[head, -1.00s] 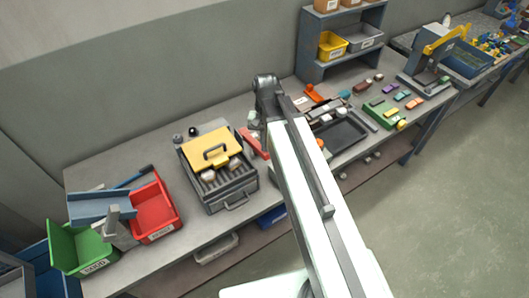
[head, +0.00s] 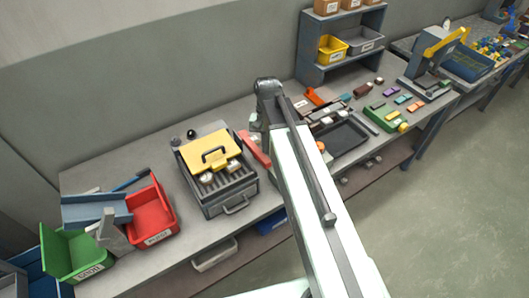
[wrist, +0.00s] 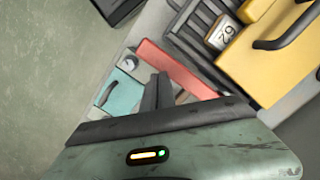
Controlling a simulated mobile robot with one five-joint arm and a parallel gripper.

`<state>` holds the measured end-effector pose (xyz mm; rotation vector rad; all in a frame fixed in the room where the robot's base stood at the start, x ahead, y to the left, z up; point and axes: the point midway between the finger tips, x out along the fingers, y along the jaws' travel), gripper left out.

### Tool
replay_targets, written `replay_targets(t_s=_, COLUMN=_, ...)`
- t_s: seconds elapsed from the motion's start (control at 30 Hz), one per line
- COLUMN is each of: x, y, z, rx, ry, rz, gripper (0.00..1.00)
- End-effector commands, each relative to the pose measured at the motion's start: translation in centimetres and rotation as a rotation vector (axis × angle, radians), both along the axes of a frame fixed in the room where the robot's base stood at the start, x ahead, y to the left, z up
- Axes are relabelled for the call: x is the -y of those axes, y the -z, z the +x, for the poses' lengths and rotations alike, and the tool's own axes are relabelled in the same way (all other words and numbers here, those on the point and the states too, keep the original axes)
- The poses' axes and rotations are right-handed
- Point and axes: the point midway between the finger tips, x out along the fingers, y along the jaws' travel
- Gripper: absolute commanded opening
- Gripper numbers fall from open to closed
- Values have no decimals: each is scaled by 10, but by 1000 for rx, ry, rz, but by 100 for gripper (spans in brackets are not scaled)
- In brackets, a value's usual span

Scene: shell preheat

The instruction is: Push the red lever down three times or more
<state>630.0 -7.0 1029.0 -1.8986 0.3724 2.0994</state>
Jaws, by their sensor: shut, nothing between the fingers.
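The red lever (head: 255,149) is a long bar along the right side of a grey slatted box with a yellow lid (head: 211,148). My arm hides part of the bench just right of it in the head view. The wrist view shows the red lever (wrist: 178,68) as a flat bar running diagonally beside the dark slats. My gripper (wrist: 158,80) is shut and empty, its fingertips overlapping the lever's lower edge in that view. I cannot tell whether they touch it. The gripper itself is hidden in the head view.
A small label reading 62 (wrist: 222,32) sits by the slats. A teal piece (wrist: 120,92) and a round dial (wrist: 129,63) lie left of the fingers. A red bin (head: 152,212) stands left of the box. A dark tray (head: 346,138) lies right of my arm.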

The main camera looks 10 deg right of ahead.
Motion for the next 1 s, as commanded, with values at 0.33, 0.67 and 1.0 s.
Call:
replay_targets(t_s=0.33, x=2, y=-3, z=4, rx=1, ry=0, rz=0, gripper=0)
replay_targets(t_s=0.67, x=3, y=-51, z=8, rx=2, ry=0, rz=-1, gripper=0)
replay_targets(t_s=1.0, x=5, y=-81, z=12, rx=4, ry=1, rz=-2, gripper=0)
